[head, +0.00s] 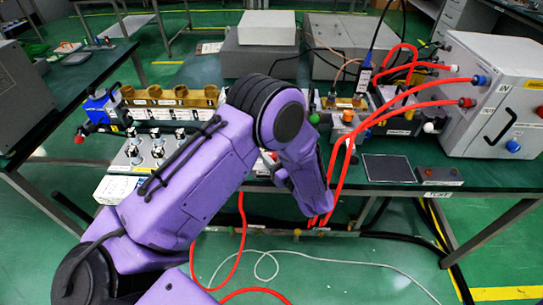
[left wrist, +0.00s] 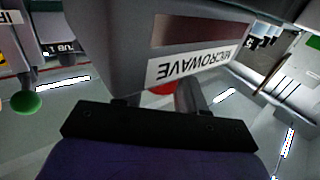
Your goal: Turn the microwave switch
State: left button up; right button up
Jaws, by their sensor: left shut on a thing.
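In the left wrist view, a grey box (left wrist: 205,22) carries a white label reading MICROWAVE, upside down. Below the label shows part of a red round switch (left wrist: 162,88), mostly hidden. My left gripper (left wrist: 155,100) has its fingers to either side of this red part, shut on it, close against the box. In the head view my purple left arm crosses the middle and bends down at the table's front edge. Its fingertips cannot be made out there, and the arm hides the switch. My right gripper is in neither view.
Red cables (head: 350,135) hang in front of the table (head: 480,182), just right of my arm's end, from a large grey box (head: 500,90). Brass-coloured waveguide parts (head: 165,95) stand behind my arm. A green knob (left wrist: 25,102) is at the left wrist view's left.

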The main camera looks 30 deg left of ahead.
pick_arm(q)
jog(key=shift+n+g+y, duration=0.3)
jog(key=shift+n+g, duration=0.3)
jog(key=shift+g, duration=0.6)
jog(key=o, duration=0.9)
jog(key=shift+o, duration=0.2)
jog(key=b+v, duration=0.2)
jog(key=v, duration=0.8)
jog(key=shift+d+b, duration=0.3)
jog(key=shift+b, duration=0.05)
